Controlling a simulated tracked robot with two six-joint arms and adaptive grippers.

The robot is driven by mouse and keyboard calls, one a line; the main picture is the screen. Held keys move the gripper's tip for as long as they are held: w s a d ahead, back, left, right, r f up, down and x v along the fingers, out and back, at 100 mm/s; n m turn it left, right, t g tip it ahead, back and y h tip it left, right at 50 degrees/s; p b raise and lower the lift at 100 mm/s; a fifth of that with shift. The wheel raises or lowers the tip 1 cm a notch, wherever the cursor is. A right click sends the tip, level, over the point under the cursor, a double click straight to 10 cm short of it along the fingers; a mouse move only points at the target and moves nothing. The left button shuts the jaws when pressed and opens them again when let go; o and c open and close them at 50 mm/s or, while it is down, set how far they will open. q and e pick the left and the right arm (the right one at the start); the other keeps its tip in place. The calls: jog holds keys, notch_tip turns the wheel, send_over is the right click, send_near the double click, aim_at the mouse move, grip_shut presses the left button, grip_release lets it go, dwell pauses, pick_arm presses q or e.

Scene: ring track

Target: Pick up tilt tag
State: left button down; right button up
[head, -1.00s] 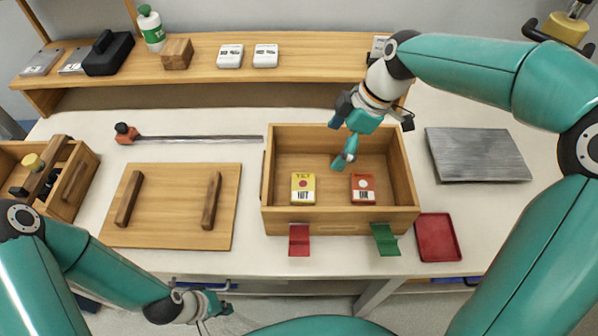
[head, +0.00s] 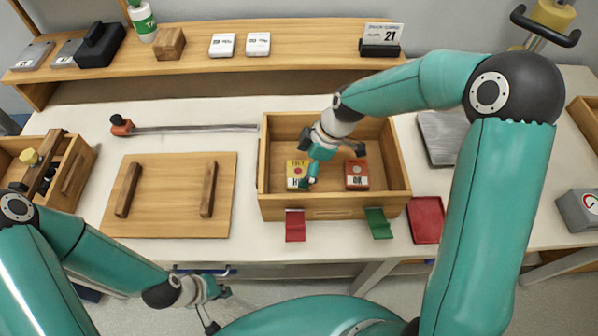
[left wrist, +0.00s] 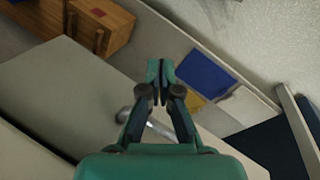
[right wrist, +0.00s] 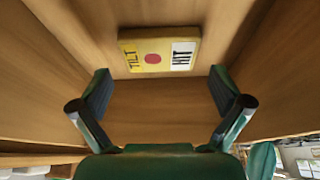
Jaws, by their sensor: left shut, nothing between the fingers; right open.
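The tilt tag (head: 293,174) is a yellow block with a red dot and a white "HIT" panel, lying in the left part of the wooden box (head: 334,212). In the right wrist view the tilt tag (right wrist: 158,52) lies ahead of my right gripper (right wrist: 160,95), centred between its fingers but beyond the tips. My right gripper (head: 312,178) is open and empty, inside the box, just beside the tag, and covers part of it in the head view. My left gripper (head: 224,292) is shut and empty, low in front of the table; it also shows in the left wrist view (left wrist: 160,72).
A red tag (head: 356,174) lies in the box to the right. The box walls rise around my right gripper. A red flap (head: 295,226) and a green flap (head: 378,223) hang at the box front, with a red tray (head: 426,220) beside it.

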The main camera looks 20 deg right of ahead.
aim_at(298, 176)
jog(key=shift+x, duration=1.45)
jog(key=c, duration=0.7)
jog(key=shift+r, duration=0.15)
